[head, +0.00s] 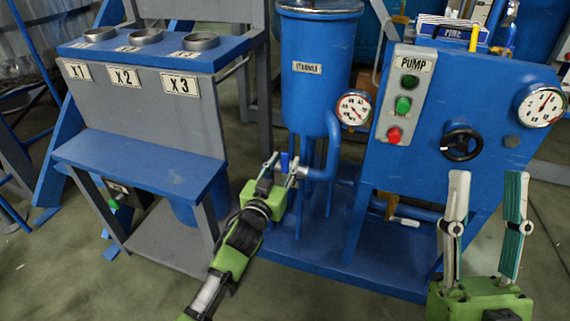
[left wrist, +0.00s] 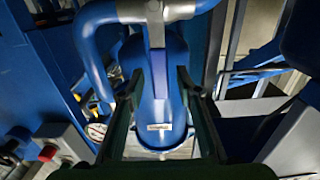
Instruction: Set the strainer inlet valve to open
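The blue strainer tank (head: 318,100) stands mid-picture in the head view, with a blue pipe bending down on its right side. At the pipe's left end is the inlet valve, with a small blue handle (head: 284,160). In the left wrist view a silver valve body (left wrist: 155,12) shows at the top, with the blue lever (left wrist: 158,72) pointing down the picture. My left gripper (head: 280,168) is open, with a finger on each side of the lever; in the left wrist view gaps show on both sides. My right gripper (head: 487,182) is open and empty at lower right.
The blue pump panel (head: 430,180) stands right of the strainer, with a black handwheel (head: 461,142), gauges and buttons. A grey-blue station marked X1, X2, X3 (head: 150,115) stands left. A blue base plate (head: 300,250) lies under the strainer. The floor in front is clear.

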